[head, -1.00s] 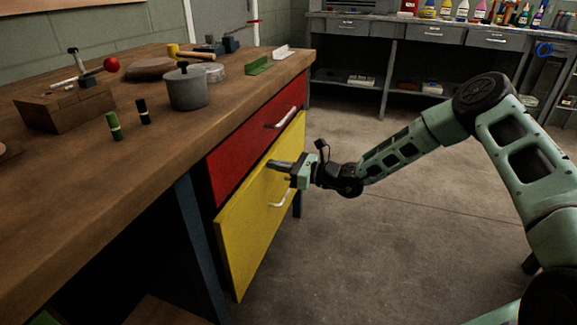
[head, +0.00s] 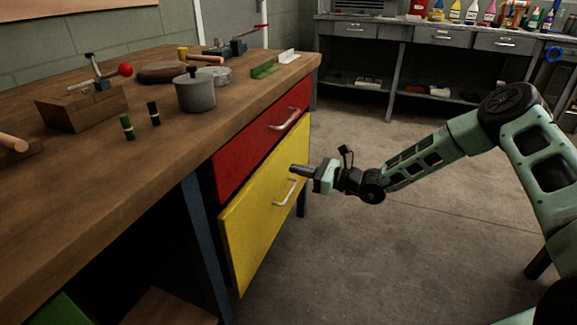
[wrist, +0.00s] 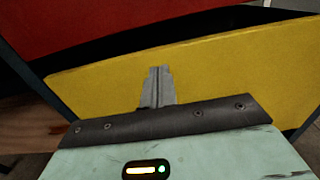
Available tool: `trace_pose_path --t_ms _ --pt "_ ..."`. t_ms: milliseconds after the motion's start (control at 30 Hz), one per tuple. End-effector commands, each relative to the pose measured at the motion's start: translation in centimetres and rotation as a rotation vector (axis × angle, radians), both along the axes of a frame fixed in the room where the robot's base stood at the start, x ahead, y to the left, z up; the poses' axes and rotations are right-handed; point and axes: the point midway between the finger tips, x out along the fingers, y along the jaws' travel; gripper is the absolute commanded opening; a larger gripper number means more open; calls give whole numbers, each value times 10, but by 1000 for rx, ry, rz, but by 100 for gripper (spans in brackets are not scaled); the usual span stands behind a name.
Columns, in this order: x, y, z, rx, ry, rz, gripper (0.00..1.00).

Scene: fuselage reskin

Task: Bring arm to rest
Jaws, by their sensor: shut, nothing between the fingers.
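My gripper (head: 301,171) is shut and empty. In the head view it is held out level beside the yellow drawer (head: 252,222), near the drawer's upper right part and its silver handle. In the wrist view the shut fingers (wrist: 158,86) point at the yellow drawer front (wrist: 220,70). I cannot tell the exact gap between fingertips and drawer. My arm stretches in from the right with its elbow raised.
The red drawer (head: 240,150) sits above the yellow one in the wooden workbench (head: 90,165). A grey pot (head: 196,95), two small cylinders and clamps stand on the bench top. A grey bench (head: 395,45) with bottles stands behind. Open floor (head: 400,250) lies below my arm.

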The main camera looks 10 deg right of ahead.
Motion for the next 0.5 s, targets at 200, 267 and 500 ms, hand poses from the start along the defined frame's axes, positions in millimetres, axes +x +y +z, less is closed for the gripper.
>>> trace_pose_path --t_ms 200,267,500 --pt "-25 -39 1 0 1 -2 0" --pt "-31 -47 1 1 1 -1 0" --pt "-44 -64 0 1 1 1 0"
